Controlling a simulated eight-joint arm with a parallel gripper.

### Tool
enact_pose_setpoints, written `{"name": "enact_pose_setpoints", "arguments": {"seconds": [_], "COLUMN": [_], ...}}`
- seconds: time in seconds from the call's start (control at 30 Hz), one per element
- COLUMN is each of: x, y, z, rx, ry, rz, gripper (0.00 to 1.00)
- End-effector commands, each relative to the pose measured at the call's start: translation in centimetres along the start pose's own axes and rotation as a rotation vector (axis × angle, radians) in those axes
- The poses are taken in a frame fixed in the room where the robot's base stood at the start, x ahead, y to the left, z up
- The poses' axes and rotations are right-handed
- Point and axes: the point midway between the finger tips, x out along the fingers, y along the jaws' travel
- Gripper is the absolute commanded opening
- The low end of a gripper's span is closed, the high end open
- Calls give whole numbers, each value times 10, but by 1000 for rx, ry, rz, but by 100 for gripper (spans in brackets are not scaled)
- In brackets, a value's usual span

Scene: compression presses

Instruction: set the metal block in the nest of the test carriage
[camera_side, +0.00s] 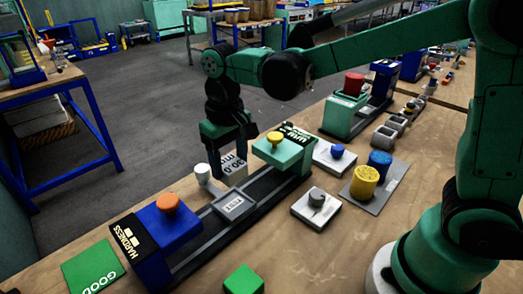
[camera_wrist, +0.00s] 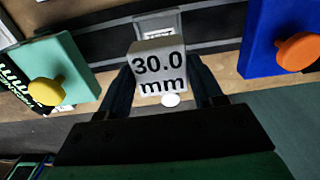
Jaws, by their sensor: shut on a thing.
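The metal block (camera_side: 236,167) is a pale grey cube marked "30.0 mm"; it also shows in the wrist view (camera_wrist: 158,66). My gripper (camera_side: 229,160) is shut on it, with one dark finger on each side in the wrist view (camera_wrist: 160,85). The test carriage (camera_side: 234,206) is a grey piece labelled TEST on a dark rail between the teal and blue stations. In the wrist view the carriage (camera_wrist: 158,21) is just beyond the block, which partly hides it. The block appears held above the rail, apart from the carriage; the exact height is unclear.
A teal head with a yellow knob (camera_side: 275,137) and a blue HARDNESS head with an orange knob (camera_side: 168,203) flank the rail. A white knob (camera_side: 202,174) stands beside it. A green GOOD mat (camera_side: 92,267), a green block (camera_side: 243,280) and a yellow cylinder (camera_side: 364,181) are nearby.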

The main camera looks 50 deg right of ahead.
Motion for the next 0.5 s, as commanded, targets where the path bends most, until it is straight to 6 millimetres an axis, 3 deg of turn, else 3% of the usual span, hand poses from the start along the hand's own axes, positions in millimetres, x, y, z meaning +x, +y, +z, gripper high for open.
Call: {"name": "enact_pose_setpoints", "arguments": {"seconds": [0.5], "x": [8], "y": [0], "z": [-2], "rx": [0], "ry": [1], "rz": [0], "gripper": [0]}}
